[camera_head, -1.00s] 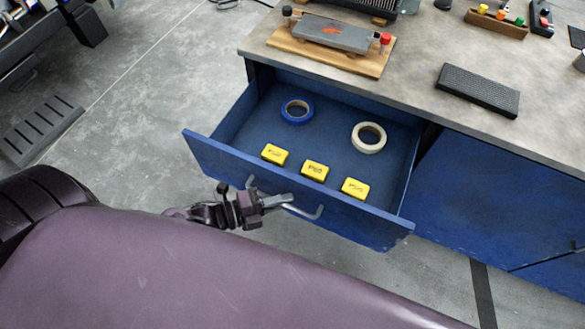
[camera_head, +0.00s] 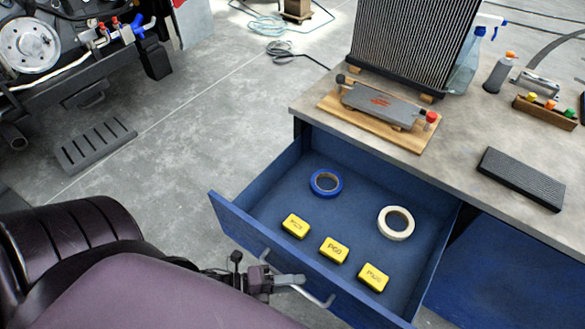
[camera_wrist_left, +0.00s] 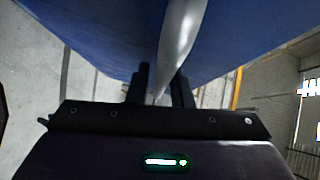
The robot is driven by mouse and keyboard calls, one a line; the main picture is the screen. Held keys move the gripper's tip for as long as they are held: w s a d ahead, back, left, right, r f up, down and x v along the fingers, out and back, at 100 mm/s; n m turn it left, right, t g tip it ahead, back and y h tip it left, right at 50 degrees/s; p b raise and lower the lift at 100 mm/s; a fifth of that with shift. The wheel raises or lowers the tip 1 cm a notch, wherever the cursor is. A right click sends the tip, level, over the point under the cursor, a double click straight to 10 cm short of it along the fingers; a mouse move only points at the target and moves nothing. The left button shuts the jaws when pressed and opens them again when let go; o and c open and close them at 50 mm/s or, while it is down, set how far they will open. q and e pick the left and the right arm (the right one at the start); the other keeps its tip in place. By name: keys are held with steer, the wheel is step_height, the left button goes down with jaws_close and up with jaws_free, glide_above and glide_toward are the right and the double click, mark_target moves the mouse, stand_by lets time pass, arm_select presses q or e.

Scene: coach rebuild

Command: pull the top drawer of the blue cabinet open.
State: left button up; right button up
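The blue cabinet's top drawer (camera_head: 400,270) stands well out from under the worktop, with its inside in plain view. A grey bar handle (camera_head: 322,299) is on its front; it also shows as a shiny bar (camera_wrist_left: 180,40) in the left wrist view. My left gripper (camera_head: 293,280) is at the handle's left part, with its dark fingers (camera_wrist_left: 163,88) on both sides of the bar and closed on it. The exact contact is partly hidden. My right gripper is in neither view.
The drawer holds a blue tape roll (camera_head: 326,182), a white tape roll (camera_head: 396,223) and three yellow boxes (camera_head: 334,250). On the worktop (camera_head: 450,150) are a clamp on a wooden board (camera_head: 375,133), a radiator (camera_head: 405,45) and a black pad (camera_head: 520,178).

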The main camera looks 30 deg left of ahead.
arm_select(q)
steer(key=v, duration=0.8)
steer(key=shift+b, duration=0.35)
steer(key=shift+f, duration=0.1)
